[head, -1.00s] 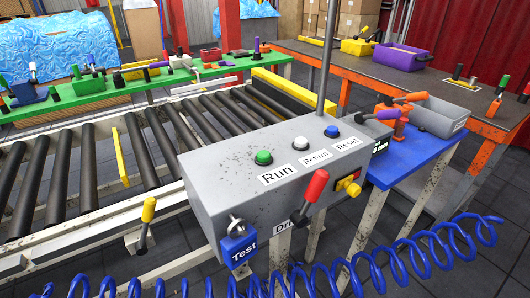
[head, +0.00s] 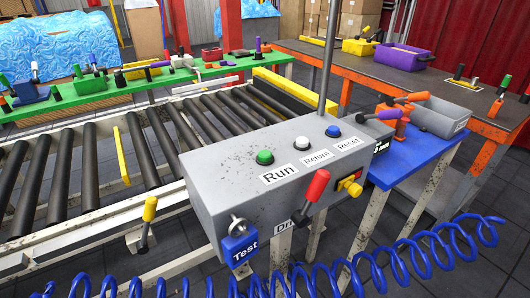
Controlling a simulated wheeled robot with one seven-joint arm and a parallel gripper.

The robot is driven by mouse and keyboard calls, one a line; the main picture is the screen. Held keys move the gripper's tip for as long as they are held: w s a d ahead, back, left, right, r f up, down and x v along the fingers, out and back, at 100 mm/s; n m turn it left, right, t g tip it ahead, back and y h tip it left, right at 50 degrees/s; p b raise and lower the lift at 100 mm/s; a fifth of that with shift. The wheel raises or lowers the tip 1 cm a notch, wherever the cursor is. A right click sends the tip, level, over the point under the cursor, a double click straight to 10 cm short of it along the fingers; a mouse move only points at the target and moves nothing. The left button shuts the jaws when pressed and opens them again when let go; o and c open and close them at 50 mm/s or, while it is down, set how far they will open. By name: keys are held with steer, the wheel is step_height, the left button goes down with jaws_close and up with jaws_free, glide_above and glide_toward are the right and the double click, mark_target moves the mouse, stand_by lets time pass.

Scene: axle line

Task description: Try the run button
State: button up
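The run button (head: 265,157) is a green dome on top of a grey control box (head: 225,190), with a white "Run" label (head: 278,175) in front of it. A white button (head: 301,143) labelled "Return" and a blue button (head: 333,131) labelled "Reset" sit to its right in the same row. Nothing touches or covers the green button. My gripper does not show in the head view.
A coiled blue hose (head: 400,268) crosses the foreground. A roller conveyor (head: 80,170) runs left. A blue table (head: 412,155) stands right.

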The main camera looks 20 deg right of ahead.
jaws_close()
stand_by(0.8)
